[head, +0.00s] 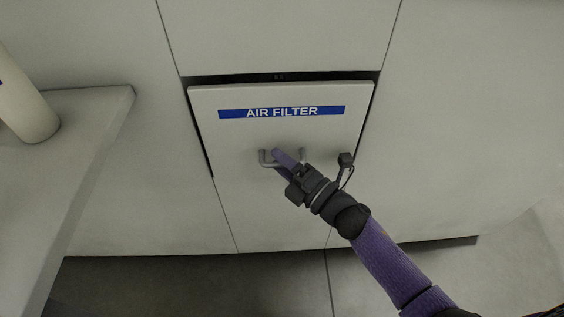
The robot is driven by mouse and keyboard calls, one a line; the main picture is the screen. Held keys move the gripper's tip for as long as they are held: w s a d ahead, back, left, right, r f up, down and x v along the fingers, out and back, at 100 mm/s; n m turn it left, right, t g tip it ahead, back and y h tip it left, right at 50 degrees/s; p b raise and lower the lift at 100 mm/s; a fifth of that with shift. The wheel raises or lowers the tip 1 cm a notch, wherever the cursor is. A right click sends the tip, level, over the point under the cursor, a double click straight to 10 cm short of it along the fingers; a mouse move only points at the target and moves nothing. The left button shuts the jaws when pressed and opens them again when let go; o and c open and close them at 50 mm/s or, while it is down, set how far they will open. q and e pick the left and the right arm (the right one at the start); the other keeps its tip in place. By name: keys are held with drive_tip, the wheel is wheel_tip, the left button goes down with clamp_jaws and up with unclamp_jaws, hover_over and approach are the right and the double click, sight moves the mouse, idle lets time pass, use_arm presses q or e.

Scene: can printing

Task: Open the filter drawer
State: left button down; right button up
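The filter drawer (260,204) has a pale front with a blue "AIR FILTER" label (281,112). A dark gap shows along its top and upper sides, so its front stands a little out from the cabinet. A grey bar handle (265,158) sits at the middle of the front. My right gripper (283,158) is at the handle, its purple fingers reaching over the bar. The fingers overlap in this view, so I cannot tell whether they are closed on the bar. My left gripper is not in view.
A pale table (75,120) juts in at the left, with a whitish cylinder (25,105) on it. Flat cabinet panels (470,110) surround the drawer. Grey floor (200,285) lies open below, in front of the cabinet.

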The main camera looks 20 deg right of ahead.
clamp_jaws()
idle(1.3)
